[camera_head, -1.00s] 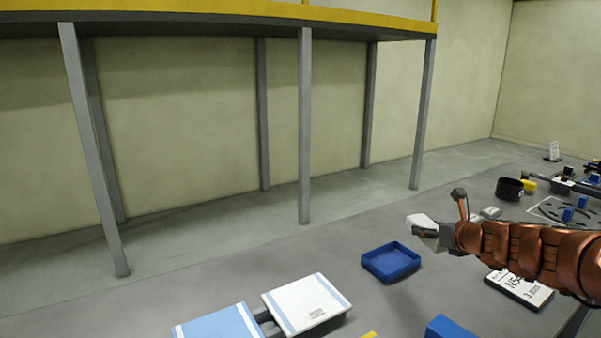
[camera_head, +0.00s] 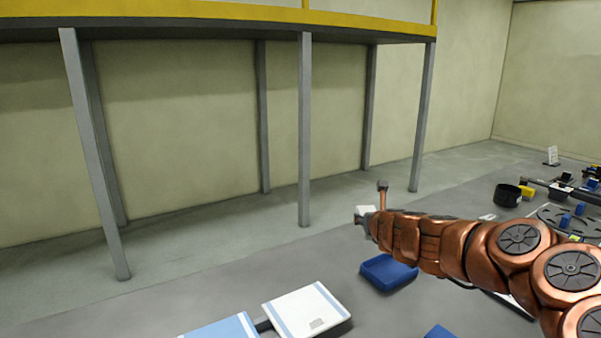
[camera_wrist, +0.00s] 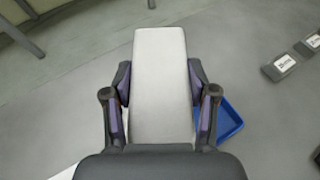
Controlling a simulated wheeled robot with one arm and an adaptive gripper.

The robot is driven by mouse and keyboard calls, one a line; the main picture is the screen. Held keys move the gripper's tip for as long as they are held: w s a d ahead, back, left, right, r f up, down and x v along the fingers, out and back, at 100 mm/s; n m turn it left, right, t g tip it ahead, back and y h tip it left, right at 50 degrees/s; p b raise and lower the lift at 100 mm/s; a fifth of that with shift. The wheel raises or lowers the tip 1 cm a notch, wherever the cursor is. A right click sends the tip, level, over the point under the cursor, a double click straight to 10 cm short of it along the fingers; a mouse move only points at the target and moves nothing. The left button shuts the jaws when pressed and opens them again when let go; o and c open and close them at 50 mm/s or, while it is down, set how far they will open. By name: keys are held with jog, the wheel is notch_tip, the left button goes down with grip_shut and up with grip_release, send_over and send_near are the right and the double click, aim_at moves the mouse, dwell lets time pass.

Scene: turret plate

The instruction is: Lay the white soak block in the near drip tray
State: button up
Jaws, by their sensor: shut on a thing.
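The white soak block (camera_wrist: 160,80) is between the two fingers of my gripper (camera_wrist: 162,100) in the wrist view. The fingers press on its long sides. In the head view only a small white piece of the block (camera_head: 366,210) shows beyond my gripper (camera_head: 366,220); my arm hides the rest. A blue drip tray (camera_head: 384,273) stands on the grey surface below my arm, its upper right part covered by the arm. In the wrist view the blue tray (camera_wrist: 229,122) lies lower right, below and partly behind the block and right finger. The block is held above, apart from the tray.
White and blue flat boxes (camera_head: 306,308) lie at the front, left of the tray. A black round pot (camera_head: 507,195) and a yellow block (camera_head: 526,192) stand at the right. Grey posts (camera_head: 304,130) hold a yellow-edged platform at the back.

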jog(key=shift+a, duration=0.35)
jog(key=shift+s+f, duration=0.2)
jog(key=shift+s, duration=0.1)
jog(key=s+f+m+h, duration=0.2)
jog(key=s+m+h, duration=0.1)
jog(key=s, duration=0.7)
jog(key=shift+f+m+g+h, duration=0.15)
jog(key=shift+m+g+h, duration=0.2)
jog(key=shift+h, duration=0.25)
jog(key=shift+s, duration=0.1)
